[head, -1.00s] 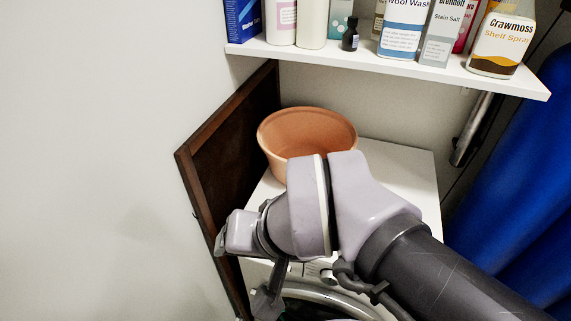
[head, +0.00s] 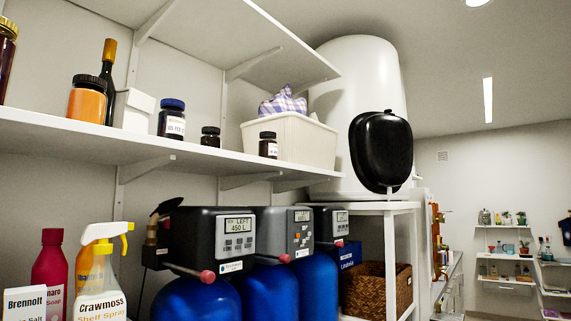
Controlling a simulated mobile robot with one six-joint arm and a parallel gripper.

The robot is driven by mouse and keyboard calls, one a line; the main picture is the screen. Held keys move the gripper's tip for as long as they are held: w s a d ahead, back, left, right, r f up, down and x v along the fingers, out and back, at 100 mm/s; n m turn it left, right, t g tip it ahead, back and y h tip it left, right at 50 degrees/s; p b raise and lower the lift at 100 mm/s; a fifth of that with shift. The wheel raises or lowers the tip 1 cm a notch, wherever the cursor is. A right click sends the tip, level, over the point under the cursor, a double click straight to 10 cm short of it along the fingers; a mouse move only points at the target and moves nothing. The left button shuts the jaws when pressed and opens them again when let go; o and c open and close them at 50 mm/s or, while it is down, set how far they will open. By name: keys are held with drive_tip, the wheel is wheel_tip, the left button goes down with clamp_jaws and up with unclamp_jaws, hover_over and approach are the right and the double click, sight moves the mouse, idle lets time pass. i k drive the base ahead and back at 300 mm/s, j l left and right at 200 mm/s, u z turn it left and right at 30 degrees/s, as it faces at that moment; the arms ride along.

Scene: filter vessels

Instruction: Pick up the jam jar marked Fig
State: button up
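Several jars stand on the long white shelf, and I cannot read Fig on any of them. An orange jar with a black lid (head: 88,101) is at the left. A dark jar with a blue lid and white label (head: 171,120) stands right of a white box. A small dark jar with a black lid (head: 210,137) is beside it, with no readable label. Another dark jar with a small pale label (head: 268,146) stands in front of the cream bin. A dark jar with a gold lid (head: 6,58) is cut off at the left edge. My gripper is out of view.
The white shelf (head: 60,128) also holds a dark bottle (head: 107,75), a white box (head: 133,110) and a cream bin (head: 292,132) with checked cloth. Blue filter vessels (head: 195,299) with grey heads stand below. Spray bottles are at lower left. A black rounded vessel (head: 381,150) hangs at right.

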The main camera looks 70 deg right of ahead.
sight(209, 137)
drive_tip(key=l+z, duration=0.15)
drive_tip(key=z, duration=1.35)
